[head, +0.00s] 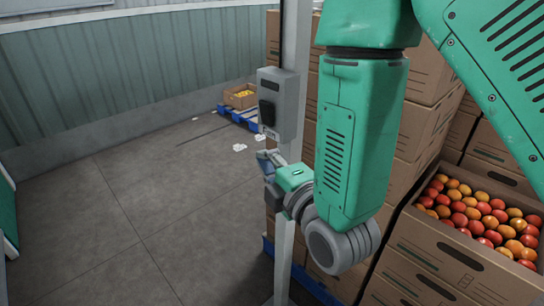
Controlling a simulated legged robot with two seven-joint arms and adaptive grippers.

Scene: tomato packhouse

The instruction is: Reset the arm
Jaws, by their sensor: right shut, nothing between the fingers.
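My right arm comes in from the upper right, green with grey joints, and hangs bent in front of stacked boxes. My right gripper (266,160) is at its end, pointing left and away, near the grey post. It is small and partly turned from view, and it is shut with nothing held. My left gripper is not in the head view.
A grey post (285,255) with a control box (277,103) stands beside my right gripper. Cardboard boxes (420,75) are stacked behind. An open box (465,265) of tomatoes is at right. A blue pallet (240,117) lies far back. The floor at left is clear.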

